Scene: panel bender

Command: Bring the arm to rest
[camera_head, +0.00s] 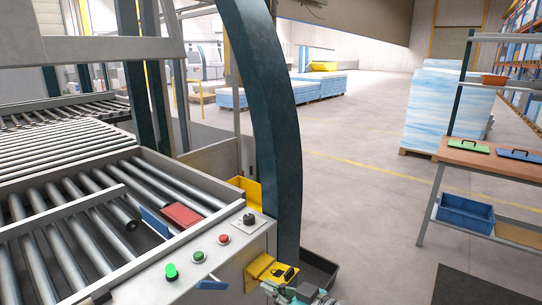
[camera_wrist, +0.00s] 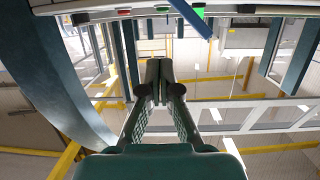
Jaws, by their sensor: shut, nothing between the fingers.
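My gripper (camera_wrist: 159,64) is shut and empty, its two dark fingers together in the middle of the wrist view. Nothing touches the fingertips. Part of my arm shows at the bottom edge of the head view, beside the yellow box on the machine's corner. The machine's control panel (camera_head: 224,255) has a lit green button, a darker green one, a red one and a black knob. The panel's edge also lies along the top of the wrist view, beyond the fingers.
A roller conveyor (camera_head: 60,215) fills the left, with a red block (camera_head: 181,216) on it. A dark curved post (camera_head: 272,120) rises beside the panel. A workbench (camera_head: 480,158) with a blue bin (camera_head: 465,214) stands right. The floor (camera_head: 360,220) between is clear.

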